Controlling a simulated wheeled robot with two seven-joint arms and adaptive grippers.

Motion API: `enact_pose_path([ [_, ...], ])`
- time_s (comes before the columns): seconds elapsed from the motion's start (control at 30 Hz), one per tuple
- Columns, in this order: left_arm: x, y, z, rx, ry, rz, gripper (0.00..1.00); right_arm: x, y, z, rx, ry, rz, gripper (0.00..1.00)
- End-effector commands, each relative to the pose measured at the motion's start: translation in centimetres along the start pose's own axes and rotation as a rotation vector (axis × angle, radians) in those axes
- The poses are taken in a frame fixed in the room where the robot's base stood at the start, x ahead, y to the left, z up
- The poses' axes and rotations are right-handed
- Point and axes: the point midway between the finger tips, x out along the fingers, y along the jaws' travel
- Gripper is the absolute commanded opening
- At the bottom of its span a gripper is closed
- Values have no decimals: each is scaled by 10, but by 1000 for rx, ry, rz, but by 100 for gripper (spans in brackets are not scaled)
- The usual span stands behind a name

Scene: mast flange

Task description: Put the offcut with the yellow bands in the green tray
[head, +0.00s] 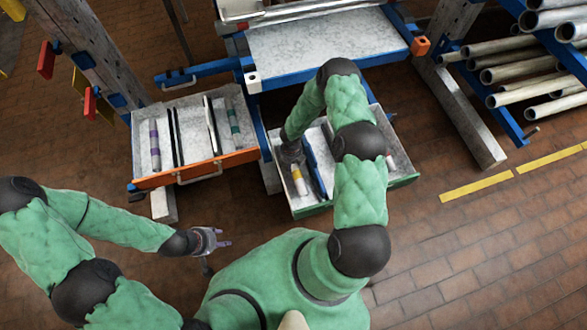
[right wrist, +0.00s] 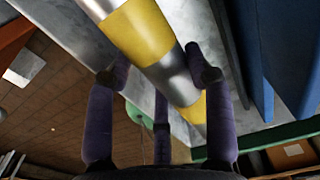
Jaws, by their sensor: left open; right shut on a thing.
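The offcut with the yellow bands (head: 299,182) is a silvery tube. In the head view it is at the left side of the green tray (head: 403,182), within its walls; whether it touches the floor I cannot tell. My right gripper (head: 290,152) is shut on it, and my wrist hides its upper end. In the right wrist view the banded offcut (right wrist: 140,32) runs diagonally between the fingers of my right gripper (right wrist: 158,75), with the green rim (right wrist: 285,133) beyond. My left gripper (head: 218,240) is open and empty above the brick floor.
An orange-fronted tray (head: 200,168) at left holds a purple-banded offcut (head: 154,145), a green-banded offcut (head: 233,120) and dark strips. A blue piece (head: 316,168) stands beside the yellow-banded offcut. A pipe rack (head: 530,75) is at right.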

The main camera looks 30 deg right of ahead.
Motion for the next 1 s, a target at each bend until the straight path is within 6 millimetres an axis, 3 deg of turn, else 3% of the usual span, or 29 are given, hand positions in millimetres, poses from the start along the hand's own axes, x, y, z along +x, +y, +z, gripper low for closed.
enact_pose_path([
  [0.4, 21, -8, -1, 0, 0, 0, 46, 46, 0, 1, 2, -1, 0, 13],
  [0.8, 24, -8, -1, 0, 0, 0, 46, 50, 0, 1, 2, -2, 0, 13],
  [0.83, 24, -8, -1, 0, 0, 0, 46, 50, 0, 1, 2, -2, 0, 55],
  [0.9, 23, -8, -1, 0, 0, 0, 46, 49, 0, 1, 2, -2, 0, 75],
  [1.0, 23, -8, -1, 0, 0, 0, 46, 49, 0, 1, 2, -2, 0, 76],
])
